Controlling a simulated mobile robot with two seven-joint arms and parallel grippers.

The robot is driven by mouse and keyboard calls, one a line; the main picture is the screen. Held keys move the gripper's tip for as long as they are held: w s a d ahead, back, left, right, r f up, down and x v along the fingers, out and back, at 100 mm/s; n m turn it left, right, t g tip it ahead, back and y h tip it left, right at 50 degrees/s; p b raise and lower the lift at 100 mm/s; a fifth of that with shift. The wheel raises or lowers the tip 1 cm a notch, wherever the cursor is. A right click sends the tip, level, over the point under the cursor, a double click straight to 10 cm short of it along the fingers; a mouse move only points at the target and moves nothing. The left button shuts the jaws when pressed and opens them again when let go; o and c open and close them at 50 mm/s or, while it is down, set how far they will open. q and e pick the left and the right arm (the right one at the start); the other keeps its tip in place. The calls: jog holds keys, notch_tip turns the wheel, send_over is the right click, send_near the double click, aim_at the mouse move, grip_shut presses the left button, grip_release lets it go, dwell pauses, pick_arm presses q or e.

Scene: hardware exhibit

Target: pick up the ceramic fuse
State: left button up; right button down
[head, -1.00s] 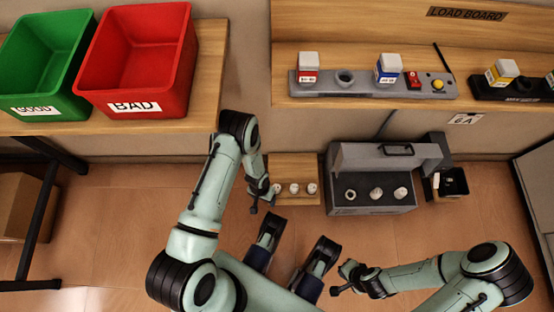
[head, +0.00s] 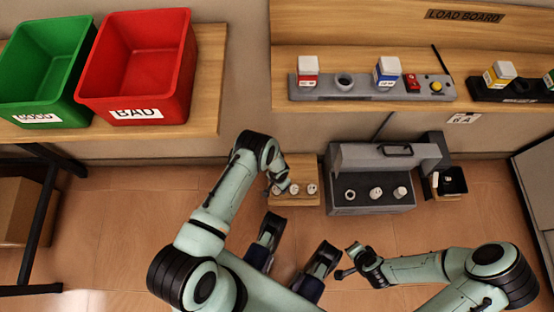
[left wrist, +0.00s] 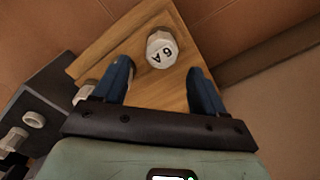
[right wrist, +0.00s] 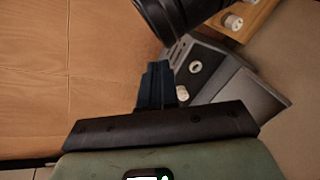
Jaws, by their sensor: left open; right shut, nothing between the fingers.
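White ceramic fuses stand on a small wooden block (head: 297,202); one fuse (head: 311,188) shows clearly at its right end in the head view. My left gripper (left wrist: 160,80) is open and empty above the block. In the left wrist view, a white fuse marked "6A" (left wrist: 162,48) stands on the wood, in line with the gap between the fingers and just past the tips. A second fuse (left wrist: 84,93) is partly hidden behind the left-hand finger. My right gripper (right wrist: 156,75) is shut and empty, away from the block over the floor.
A grey box (head: 372,207) with several fuses or sockets stands right of the block. A black bin (head: 462,188) is beside it. A red BAD bin (head: 137,113) and a green bin (head: 40,119) sit on the left table. The load board shelf (head: 370,105) hangs behind.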

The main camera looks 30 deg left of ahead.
aim_at(277, 190)
pick_arm(q)
jog(key=f, duration=0.1)
jog(key=f+b, duration=0.1)
jog(key=shift+s+f, duration=0.2)
jog(key=shift+f, duration=0.1)
notch_tip(277, 190, down, 2)
jog(key=shift+f+b, duration=0.1)
jog(key=shift+b, duration=0.3)
pick_arm(e)
jog(key=f, duration=0.2)
jog(key=d+f, duration=0.1)
jog(key=shift+s, duration=0.35)
pick_arm(q)
jog(key=c, duration=1.1)
jog(key=shift+o, duration=0.2)
pick_arm(e)
jog(key=shift+r, duration=0.1)
